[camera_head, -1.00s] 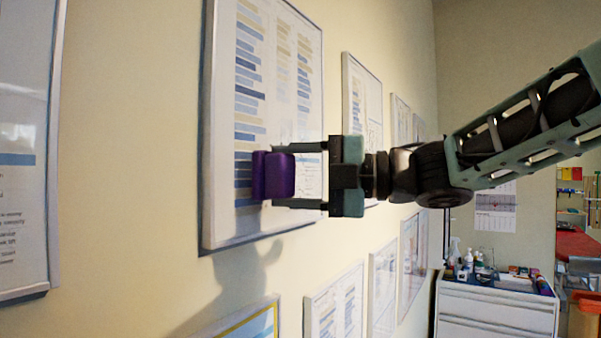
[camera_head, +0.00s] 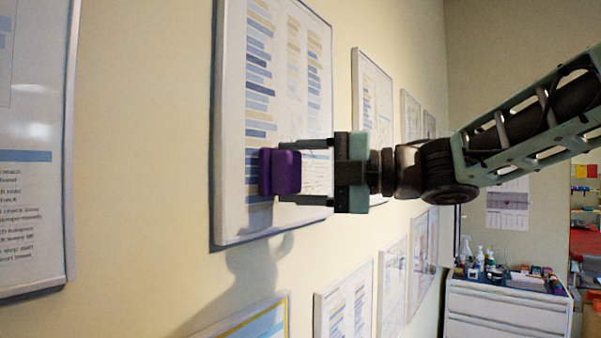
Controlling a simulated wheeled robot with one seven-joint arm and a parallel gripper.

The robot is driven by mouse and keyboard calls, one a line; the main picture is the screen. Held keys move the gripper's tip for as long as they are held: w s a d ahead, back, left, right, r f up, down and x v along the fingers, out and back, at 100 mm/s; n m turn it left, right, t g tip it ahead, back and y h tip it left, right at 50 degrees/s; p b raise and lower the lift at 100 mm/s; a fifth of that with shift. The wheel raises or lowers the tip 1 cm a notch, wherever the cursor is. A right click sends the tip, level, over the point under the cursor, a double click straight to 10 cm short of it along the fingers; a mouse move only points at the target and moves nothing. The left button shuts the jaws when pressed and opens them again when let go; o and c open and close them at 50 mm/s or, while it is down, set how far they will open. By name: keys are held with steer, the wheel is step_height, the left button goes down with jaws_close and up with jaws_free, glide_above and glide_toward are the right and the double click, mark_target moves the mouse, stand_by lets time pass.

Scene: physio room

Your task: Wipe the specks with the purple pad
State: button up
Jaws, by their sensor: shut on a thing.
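The purple pad (camera_head: 281,172) is in the head view, in front of the lower part of a framed chart (camera_head: 282,60) on the wall. My gripper (camera_head: 283,172) is shut on the pad, its two fingers reaching left from the wrist. The pad is close to the chart's face; I cannot tell whether it touches it. Part of the chart is hidden behind the pad and gripper. I cannot make out any specks among the chart's coloured bars and fine marks.
More framed charts hang along the wall, including a large one (camera_head: 35,170) at the left and one (camera_head: 345,302) below. A white cabinet (camera_head: 508,308) with bottles on top stands at the back right. The wall (camera_head: 140,130) between the left frames is bare.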

steer(key=shift+w+a, duration=0.1)
steer(key=shift+a, duration=0.05)
steer(key=shift+w, duration=0.1)
steer(key=shift+w+d+p, duration=0.25)
steer(key=shift+w+d, duration=1)
steer(key=shift+w, duration=0.35)
steer(key=shift+w+d+p, duration=0.2)
steer(key=shift+w+d, duration=1.1)
steer(key=shift+w, duration=0.3)
steer(key=shift+w+d+p, duration=0.25)
steer(key=shift+w+d, duration=1)
steer(key=shift+w, duration=0.35)
steer(key=shift+w+d, duration=0.1)
steer(key=shift+d, duration=0.05)
steer(key=shift+b, duration=0.35)
